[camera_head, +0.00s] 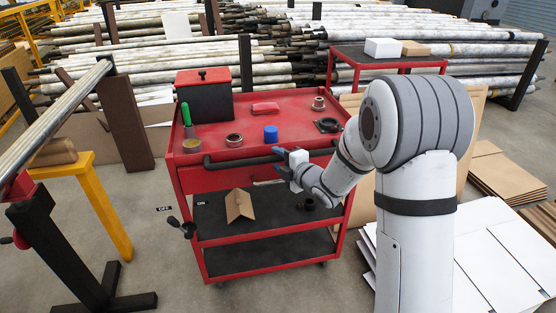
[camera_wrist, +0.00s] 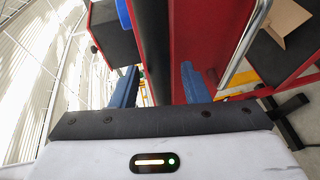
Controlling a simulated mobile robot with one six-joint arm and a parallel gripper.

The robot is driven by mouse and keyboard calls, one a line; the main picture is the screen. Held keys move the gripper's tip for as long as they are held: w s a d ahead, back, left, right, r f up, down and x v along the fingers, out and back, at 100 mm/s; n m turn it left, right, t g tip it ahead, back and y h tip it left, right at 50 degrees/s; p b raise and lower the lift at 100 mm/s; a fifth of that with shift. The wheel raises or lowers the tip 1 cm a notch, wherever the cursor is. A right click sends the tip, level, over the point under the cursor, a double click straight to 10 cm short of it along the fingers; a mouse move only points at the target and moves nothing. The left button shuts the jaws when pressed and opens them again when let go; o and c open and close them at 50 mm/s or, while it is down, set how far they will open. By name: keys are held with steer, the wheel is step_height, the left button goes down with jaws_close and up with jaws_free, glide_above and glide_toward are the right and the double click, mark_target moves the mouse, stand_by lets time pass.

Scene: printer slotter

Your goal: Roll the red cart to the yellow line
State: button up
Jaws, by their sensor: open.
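The red cart (camera_head: 200,232) stands upright in the middle of the head view, with a red top and dark lower shelves. Its black handle bar (camera_head: 240,160) runs along the near side below the top; a dark bar (camera_wrist: 152,45) in the wrist view looks like this handle. My gripper (camera_head: 281,162) is at the right part of the handle. In the wrist view its two blue fingers (camera_wrist: 160,85) are apart, with the dark bar between them. Whether they touch it I cannot tell. I see no yellow line on the floor.
A black box (camera_head: 205,103), a blue cap (camera_head: 271,134) and several small parts lie on the cart top. A pipe stand with a yellow leg (camera_head: 105,205) is at left. White sheets (camera_head: 490,260) lie on the floor at right. A second red cart (camera_head: 375,55) stands behind.

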steer(key=shift+x, duration=0.85)
steer(key=shift+c, duration=0.4)
jaws_close()
steer(key=shift+d, duration=0.2)
steer(key=shift+a, duration=0.1)
